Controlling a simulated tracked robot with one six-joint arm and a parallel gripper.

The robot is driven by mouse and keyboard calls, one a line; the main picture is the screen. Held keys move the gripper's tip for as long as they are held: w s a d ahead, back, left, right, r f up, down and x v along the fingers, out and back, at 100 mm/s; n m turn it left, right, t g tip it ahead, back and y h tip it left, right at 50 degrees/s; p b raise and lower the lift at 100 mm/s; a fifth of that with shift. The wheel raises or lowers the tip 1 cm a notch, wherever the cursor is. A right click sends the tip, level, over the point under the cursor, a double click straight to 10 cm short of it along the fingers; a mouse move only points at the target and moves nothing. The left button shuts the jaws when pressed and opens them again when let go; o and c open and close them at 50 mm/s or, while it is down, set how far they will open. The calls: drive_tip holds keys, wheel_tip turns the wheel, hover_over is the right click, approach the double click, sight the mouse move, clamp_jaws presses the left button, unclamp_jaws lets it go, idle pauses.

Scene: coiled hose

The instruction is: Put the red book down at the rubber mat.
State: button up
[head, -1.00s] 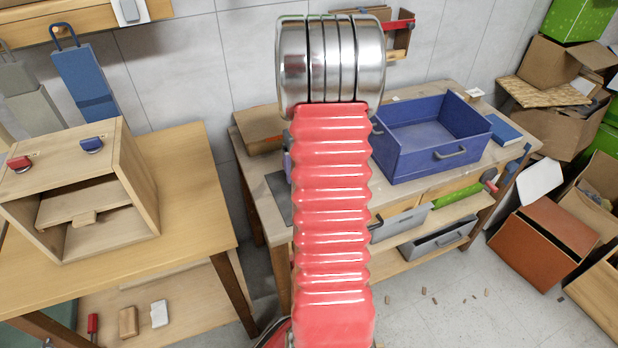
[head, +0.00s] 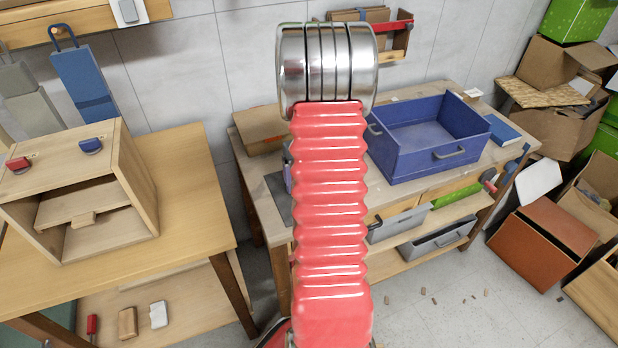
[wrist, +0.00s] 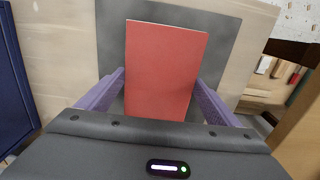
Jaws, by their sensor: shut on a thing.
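The red book (wrist: 165,65) is between the two purple fingers of my gripper (wrist: 161,78) in the wrist view, and the gripper is shut on it. The grey rubber mat (wrist: 111,38) lies behind the book in that view, on the pale workbench top. The book covers the middle of the mat; I cannot tell whether it touches it. In the head view a dark strip of the mat (head: 279,196) shows left of my red arm. The arm hides the book and most of the gripper there.
A blue open drawer box (head: 405,163) stands on the workbench, right of my arm. A blue book (head: 502,130) lies beyond it. A brown box (head: 258,128) is at the bench's back left. A wooden table with a cabinet (head: 85,190) stands at left.

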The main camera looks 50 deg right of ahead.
drive_tip(key=shift+f, duration=0.1)
drive_tip(key=o, duration=1.2)
wheel_tip(320, 180, up, 12)
drive_tip(key=shift+r, duration=0.15)
idle(0.4)
